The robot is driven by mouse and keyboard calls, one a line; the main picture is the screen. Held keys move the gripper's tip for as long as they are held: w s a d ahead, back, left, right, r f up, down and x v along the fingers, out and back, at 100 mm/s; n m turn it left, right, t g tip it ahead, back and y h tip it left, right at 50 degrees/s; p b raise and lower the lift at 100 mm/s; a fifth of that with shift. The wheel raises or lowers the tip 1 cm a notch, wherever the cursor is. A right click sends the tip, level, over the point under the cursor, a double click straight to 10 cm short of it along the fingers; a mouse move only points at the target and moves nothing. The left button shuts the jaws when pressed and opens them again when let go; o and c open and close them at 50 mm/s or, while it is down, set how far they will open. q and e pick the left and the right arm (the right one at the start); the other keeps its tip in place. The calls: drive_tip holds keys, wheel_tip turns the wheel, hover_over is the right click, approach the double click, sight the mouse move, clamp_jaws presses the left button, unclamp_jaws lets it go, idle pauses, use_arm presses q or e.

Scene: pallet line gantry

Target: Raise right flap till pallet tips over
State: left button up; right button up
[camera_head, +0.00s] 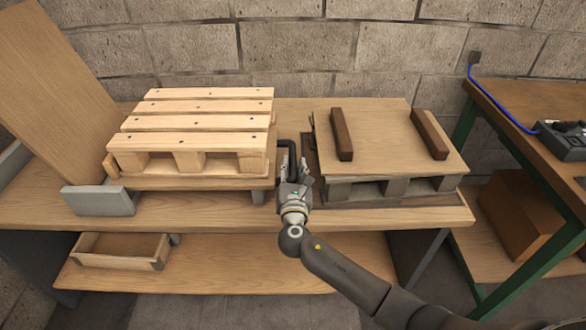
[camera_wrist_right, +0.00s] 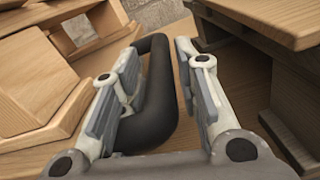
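A pale slatted wooden pallet (camera_head: 205,108) lies level on a board on the left half of the bench. A black U-shaped handle (camera_head: 290,147) stands in the gap to its right; which board it is fixed to is hidden. A flat board with two dark battens (camera_head: 385,135) lies level on the right half. A large wooden board (camera_head: 52,90) leans tilted at the far left. My right gripper (camera_head: 292,168) is at the handle, fingers apart. In the right wrist view the handle's bar (camera_wrist_right: 160,95) runs between the open fingers (camera_wrist_right: 155,85). My left gripper is not in view.
The bench top (camera_head: 355,217) has a narrow clear front strip. A grey block (camera_head: 98,201) stands at its left. A block wall (camera_head: 290,45) closes the back. A green-legged table (camera_head: 530,105) with a control box (camera_head: 562,140) stands right.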

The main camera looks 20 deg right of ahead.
drive_tip(key=shift+w+d, duration=0.1)
drive_tip(key=shift+w, duration=0.15)
clamp_jaws()
